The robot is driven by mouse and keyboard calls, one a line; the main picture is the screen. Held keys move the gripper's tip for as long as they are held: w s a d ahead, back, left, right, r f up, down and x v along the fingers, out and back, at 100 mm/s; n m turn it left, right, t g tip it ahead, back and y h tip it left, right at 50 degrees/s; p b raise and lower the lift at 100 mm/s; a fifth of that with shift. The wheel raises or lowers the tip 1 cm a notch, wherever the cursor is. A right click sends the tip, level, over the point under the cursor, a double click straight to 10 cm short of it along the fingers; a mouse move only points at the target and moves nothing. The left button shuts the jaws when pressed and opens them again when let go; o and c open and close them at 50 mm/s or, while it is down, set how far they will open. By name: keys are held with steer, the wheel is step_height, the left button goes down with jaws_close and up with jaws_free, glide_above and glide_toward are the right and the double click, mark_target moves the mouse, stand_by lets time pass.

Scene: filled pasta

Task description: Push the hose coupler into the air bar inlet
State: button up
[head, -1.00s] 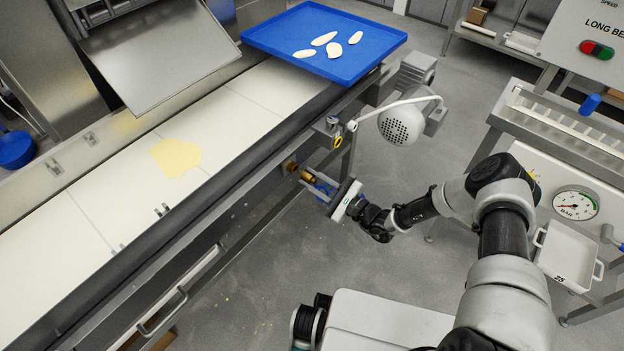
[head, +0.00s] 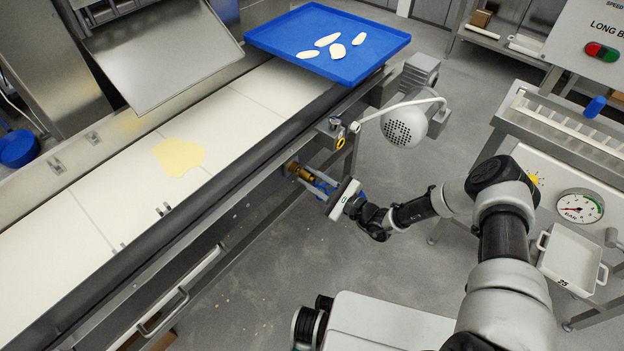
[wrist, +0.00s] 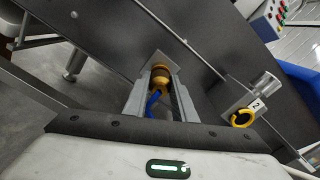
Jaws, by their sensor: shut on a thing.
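The brass hose coupler (wrist: 160,78) sits between the two fingers of my gripper (wrist: 158,88), which is shut on it. A blue hose (wrist: 153,103) runs back from the coupler toward my wrist. In the head view the coupler (head: 306,176) is at the side of the conveyor frame, with my gripper (head: 300,172) around it and the blue hose (head: 322,186) behind. The air bar inlet is not clearly visible; the coupler's front end lies close against the dark frame, and I cannot tell whether it is seated.
A yellow ring on a fitting marked 2 (wrist: 243,117) is right of my gripper. A blue tray (head: 375,62) with pale pieces rests above the conveyor (head: 110,205). The floor below is open.

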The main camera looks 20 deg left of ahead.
steer(key=shift+w+a, duration=0.3)
steer(key=shift+a, duration=0.35)
stand_by(0.7)
steer(key=o, duration=1.4)
steer(key=shift+p+v, duration=0.75)
steer(key=shift+v, duration=2.4)
steer(key=shift+s+d, duration=0.2)
steer(key=shift+d, duration=0.15)
steer(key=p+v, duration=0.2)
steer(key=v, duration=1.5)
steer(key=shift+s+d, duration=0.15)
steer(key=shift+d, duration=0.05)
